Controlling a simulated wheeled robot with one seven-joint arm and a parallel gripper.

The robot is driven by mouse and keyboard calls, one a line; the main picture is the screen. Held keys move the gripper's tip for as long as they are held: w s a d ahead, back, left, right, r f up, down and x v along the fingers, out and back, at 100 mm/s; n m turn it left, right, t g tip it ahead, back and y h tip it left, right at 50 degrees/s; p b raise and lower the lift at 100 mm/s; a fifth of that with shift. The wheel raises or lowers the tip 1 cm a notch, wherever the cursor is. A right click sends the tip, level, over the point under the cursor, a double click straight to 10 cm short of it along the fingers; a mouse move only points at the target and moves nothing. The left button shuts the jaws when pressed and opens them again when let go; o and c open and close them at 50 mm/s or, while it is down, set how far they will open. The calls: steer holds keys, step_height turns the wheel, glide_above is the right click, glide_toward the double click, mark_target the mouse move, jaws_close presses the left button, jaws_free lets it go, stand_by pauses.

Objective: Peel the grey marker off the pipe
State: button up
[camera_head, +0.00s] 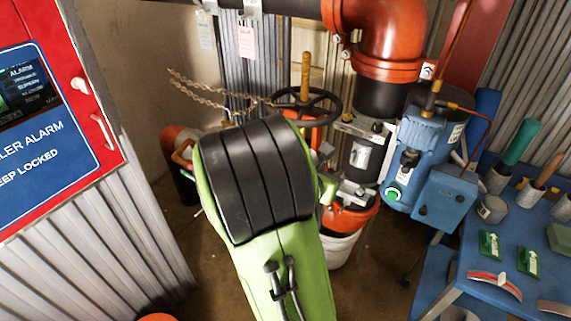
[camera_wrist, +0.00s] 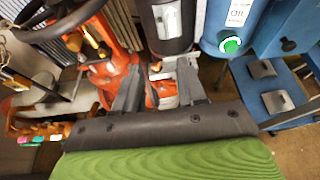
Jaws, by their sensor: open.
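A light grey marker (camera_head: 361,154) with an arrow is on the black upright pipe (camera_head: 352,178), just right of my arm in the head view. In the wrist view the marker (camera_wrist: 168,19) is at the top middle, on the dark pipe (camera_wrist: 173,43). My gripper (camera_wrist: 160,88) is open, its two dark fingers apart below the pipe in that view. The fingers are clear of the marker, and no held object shows between them. In the head view my green and black arm hides most of the gripper.
A blue pump (camera_head: 412,150) stands close right of the pipe. A black handwheel (camera_head: 308,101) with an orange valve is to the left. A blue table (camera_head: 468,268) with green arrow markers (camera_head: 490,245) and tubes is at right. A red alarm cabinet (camera_head: 105,130) stands left.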

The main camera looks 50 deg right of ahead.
steer(key=p, duration=0.9)
glide_toward(351, 159)
steer(key=p+x, duration=0.2)
steer(key=x, duration=0.5)
steer(key=shift+s+d, duration=0.1)
steer(key=shift+d, duration=0.35)
jaws_close()
steer(key=shift+a+f, duration=0.1)
steer(key=shift+a, duration=0.1)
steer(key=s+a+b, duration=0.1)
steer(key=a+b, duration=0.5)
steer(key=a, duration=0.2)
steer(key=shift+a, duration=0.3)
